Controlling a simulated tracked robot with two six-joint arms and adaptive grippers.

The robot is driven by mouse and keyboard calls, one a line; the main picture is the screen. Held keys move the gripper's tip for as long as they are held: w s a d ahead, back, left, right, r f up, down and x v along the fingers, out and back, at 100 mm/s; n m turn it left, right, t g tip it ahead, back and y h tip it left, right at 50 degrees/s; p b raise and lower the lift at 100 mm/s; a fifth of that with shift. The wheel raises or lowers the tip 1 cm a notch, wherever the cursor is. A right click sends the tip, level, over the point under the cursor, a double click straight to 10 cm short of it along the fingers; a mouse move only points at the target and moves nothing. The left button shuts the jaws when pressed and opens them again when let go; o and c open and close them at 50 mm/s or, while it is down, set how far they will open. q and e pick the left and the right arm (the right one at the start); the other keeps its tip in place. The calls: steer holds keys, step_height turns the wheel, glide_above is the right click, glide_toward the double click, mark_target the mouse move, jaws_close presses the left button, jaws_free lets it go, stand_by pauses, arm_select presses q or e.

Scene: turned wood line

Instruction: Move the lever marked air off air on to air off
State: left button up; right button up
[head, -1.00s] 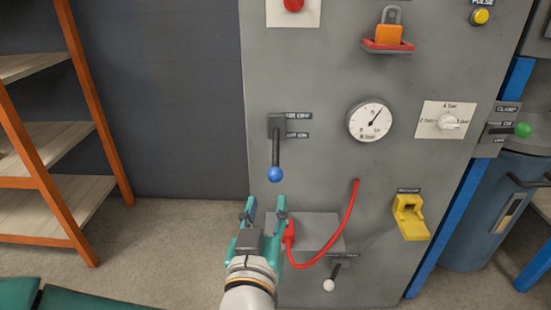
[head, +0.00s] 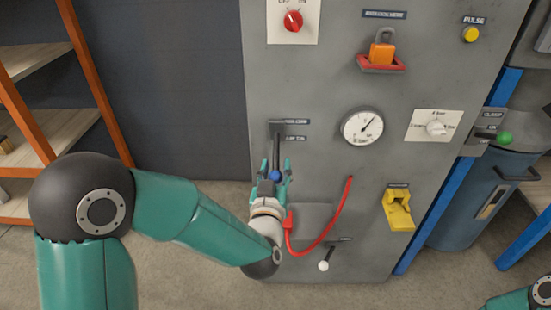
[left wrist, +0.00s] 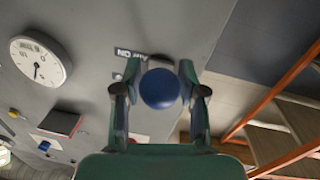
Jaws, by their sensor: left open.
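The lever (head: 276,150) with the blue ball knob (head: 275,176) is on the grey panel, beside two dark labels (head: 294,130) too small to read surely. Its handle points down. My left gripper (head: 274,170) is open, with its fingers on either side of the blue knob. In the left wrist view the knob (left wrist: 160,88) sits between the two open fingers (left wrist: 159,92), with gaps at both sides. My right gripper is not in view; only a piece of my right arm shows at the lower right.
A red hose (head: 334,224) hangs right of my left gripper. A small white-knobbed lever (head: 324,265) is below. A gauge (head: 362,126), a yellow device (head: 398,208) and a padlock (head: 382,53) are to the right. An orange-framed shelf (head: 88,80) stands left.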

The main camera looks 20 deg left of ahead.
arm_select(q)
steer(key=shift+w+a, duration=0.25)
steer(key=shift+w, duration=0.95)
jaws_close()
